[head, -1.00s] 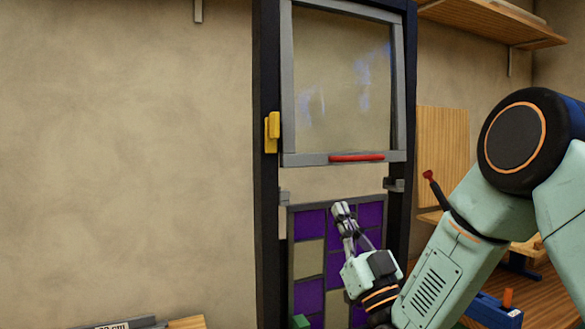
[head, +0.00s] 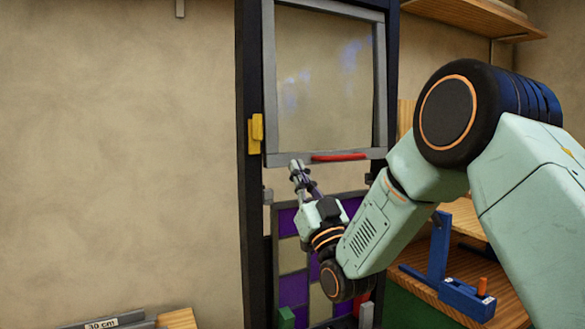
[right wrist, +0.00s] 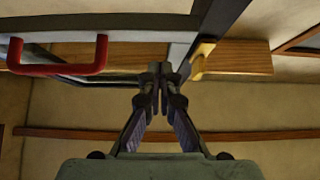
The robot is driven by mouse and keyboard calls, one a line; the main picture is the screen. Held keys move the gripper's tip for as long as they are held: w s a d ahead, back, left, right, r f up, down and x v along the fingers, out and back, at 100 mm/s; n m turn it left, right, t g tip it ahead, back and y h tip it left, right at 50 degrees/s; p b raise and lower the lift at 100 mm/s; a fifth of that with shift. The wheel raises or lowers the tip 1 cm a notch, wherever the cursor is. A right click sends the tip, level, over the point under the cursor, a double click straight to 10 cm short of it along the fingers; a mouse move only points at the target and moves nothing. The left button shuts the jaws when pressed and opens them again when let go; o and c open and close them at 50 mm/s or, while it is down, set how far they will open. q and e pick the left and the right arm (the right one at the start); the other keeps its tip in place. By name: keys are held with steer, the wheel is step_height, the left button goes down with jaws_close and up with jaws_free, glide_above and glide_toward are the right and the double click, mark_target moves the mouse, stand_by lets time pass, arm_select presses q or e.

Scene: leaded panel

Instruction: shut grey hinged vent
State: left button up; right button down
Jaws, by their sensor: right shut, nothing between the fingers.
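The grey hinged vent (head: 269,90) is a grey frame around a clear pane, set high in a dark upright frame (head: 248,220). A red handle (head: 338,157) lies along its bottom rail, and the handle also shows at upper left in the right wrist view (right wrist: 60,69). The vent's lower edge appears to stand out from the dark frame; the size of the gap is unclear. My right gripper (head: 295,165) is shut and empty, its tips by the bottom rail, left of the handle. In the right wrist view, its fingertips (right wrist: 160,76) meet. Contact with the rail cannot be told.
A yellow latch piece (head: 256,130) sits on the left upright. Purple and beige leaded panes (head: 292,290) lie below the vent. A wooden shelf (head: 480,15) and a blue clamp-like tool (head: 468,297) are at right.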

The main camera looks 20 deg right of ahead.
mark_target(289, 162)
steer(key=w, duration=0.3)
steer(key=shift+f, duration=0.35)
steer(key=shift+w+d+f, duration=0.15)
steer(key=shift+w+d, duration=0.1)
steer(key=shift+w, duration=0.05)
steer(key=shift+s+a+r, duration=0.3)
steer(key=shift+s+a, duration=0.1)
steer(key=w+b, duration=0.1)
steer(key=w, duration=0.2)
steer(key=shift+w+d+f+b, duration=0.1)
steer(key=shift+w+f+b, duration=0.05)
steer(key=shift+w+b, duration=0.25)
steer(key=shift+y, duration=0.3)
